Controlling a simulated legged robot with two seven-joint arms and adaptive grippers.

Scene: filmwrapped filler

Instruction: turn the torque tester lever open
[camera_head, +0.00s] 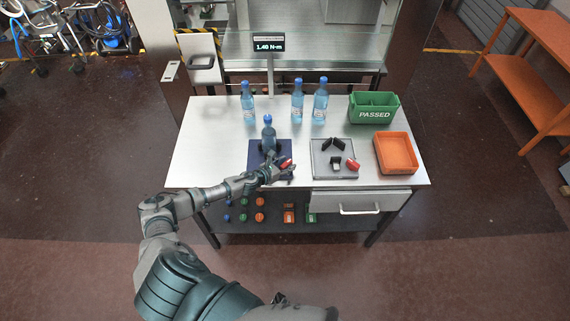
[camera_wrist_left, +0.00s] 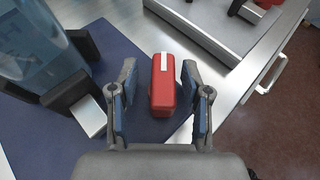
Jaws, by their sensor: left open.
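The torque tester lever has a red handle (camera_wrist_left: 163,85) with a white stripe, seen in the left wrist view between the two fingers of my left gripper (camera_wrist_left: 162,100). The gripper is open, with a finger on each side of the handle and small gaps showing. In the head view the red handle (camera_head: 286,162) shows at my left gripper (camera_head: 280,172), over the dark blue tester base (camera_head: 256,158). A blue-capped bottle (camera_head: 268,134) stands upright on the tester among black clamp blocks (camera_wrist_left: 65,92). My right gripper is not in view.
A second fixture with a red part (camera_head: 353,164) sits on a grey plate (camera_head: 320,170) to the right. An orange tray (camera_head: 411,165) and a green PASSED bin (camera_head: 396,113) stand further right. Several bottles (camera_head: 297,105) stand behind. A display (camera_head: 270,44) reads 1.40 N·m.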

